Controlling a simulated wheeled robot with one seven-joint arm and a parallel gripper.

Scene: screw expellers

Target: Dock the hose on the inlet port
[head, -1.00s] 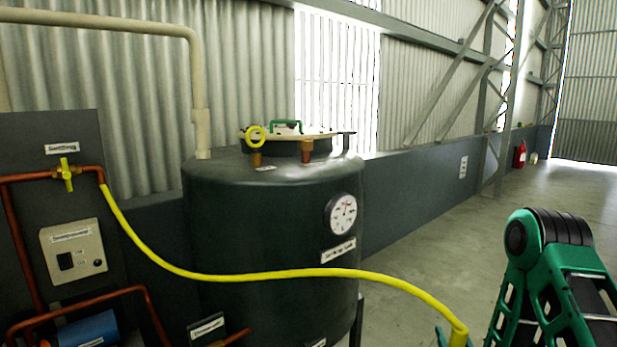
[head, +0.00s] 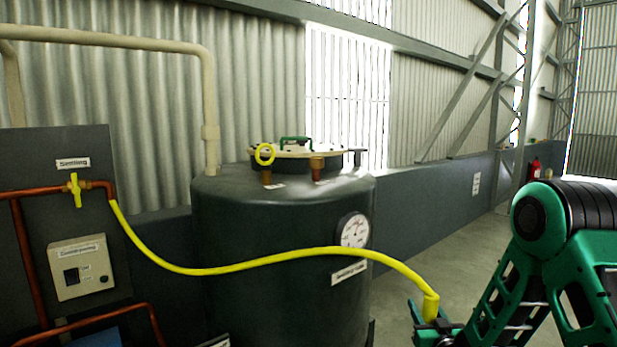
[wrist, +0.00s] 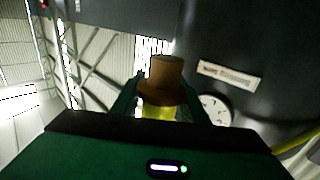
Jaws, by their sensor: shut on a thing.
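My gripper (head: 428,318) is at the lower right in the head view, shut on the end of the yellow hose (head: 290,258). In the wrist view the brass hose fitting (wrist: 166,75) sticks out between the fingers. The hose's other end joins the copper pipe by the yellow valve (head: 75,190) at the left, and it sags in front of the dark tank (head: 270,240). On the tank top stand two brass ports: one with a yellow ring (head: 265,154), and an uncovered one (head: 318,166) to its right. Which is the inlet cannot be read. The hose end is apart from both.
A round gauge (head: 354,231) and a label (head: 349,272) are on the tank's side; the gauge also shows in the wrist view (wrist: 213,108). A lid with a green handle (head: 295,141) is on top. A control box (head: 81,267) is at left. Open floor (head: 440,262) lies right of the tank.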

